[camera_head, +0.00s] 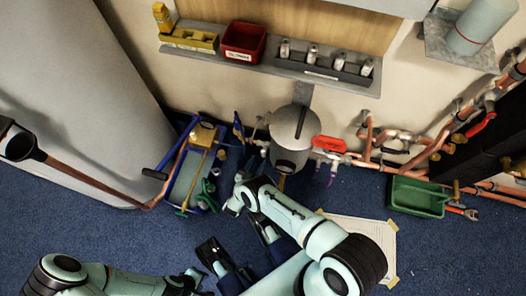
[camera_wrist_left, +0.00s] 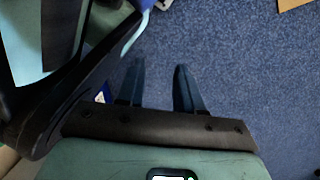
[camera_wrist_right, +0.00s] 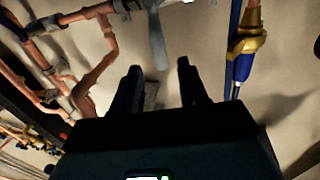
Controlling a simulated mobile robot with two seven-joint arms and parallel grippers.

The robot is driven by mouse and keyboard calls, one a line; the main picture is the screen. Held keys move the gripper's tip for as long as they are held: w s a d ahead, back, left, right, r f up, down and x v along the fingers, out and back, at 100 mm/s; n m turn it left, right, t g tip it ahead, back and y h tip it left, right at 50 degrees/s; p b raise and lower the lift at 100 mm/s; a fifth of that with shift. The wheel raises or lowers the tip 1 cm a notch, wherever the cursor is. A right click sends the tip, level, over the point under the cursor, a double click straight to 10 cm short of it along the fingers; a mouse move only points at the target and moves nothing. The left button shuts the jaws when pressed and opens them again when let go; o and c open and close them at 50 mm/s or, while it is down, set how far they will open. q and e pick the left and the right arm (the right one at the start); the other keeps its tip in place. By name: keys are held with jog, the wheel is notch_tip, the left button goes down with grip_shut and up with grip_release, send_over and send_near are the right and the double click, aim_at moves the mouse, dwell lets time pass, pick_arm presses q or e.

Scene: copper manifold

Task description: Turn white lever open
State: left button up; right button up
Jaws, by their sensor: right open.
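In the right wrist view a pale grey-white lever (camera_wrist_right: 157,40) hangs from a fitting on the copper pipework, in front of a cream wall. My right gripper (camera_wrist_right: 158,72) is open and empty. Its two dark fingertips stand apart just below the lever in that picture, pointing towards it; I cannot tell how deep the gap is. My left gripper (camera_wrist_left: 158,68) is open and empty above the blue carpet, away from the pipework. I cannot make the lever out surely in the head view.
A grey tank (camera_head: 292,135) stands by the wall, with a red handle (camera_head: 329,144) right of it. A blue-and-yellow valve (camera_wrist_right: 242,50) is close to the right gripper. Carpet at front is partly clear.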

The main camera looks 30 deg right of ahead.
aim_at(262, 154)
pick_arm(q)
jog(key=shift+s+a+f+g+b, duration=0.1)
jog(key=shift+s+f+g+b, duration=0.15)
jog(key=shift+s, duration=0.3)
jog(key=shift+s+f+g+b, duration=0.15)
jog(key=shift+s+f+b, duration=0.1)
jog(key=shift+s, duration=0.3)
pick_arm(e)
jog(key=x, duration=0.6)
jog(key=shift+d, duration=0.1)
jog(key=shift+w, duration=0.1)
grip_shut()
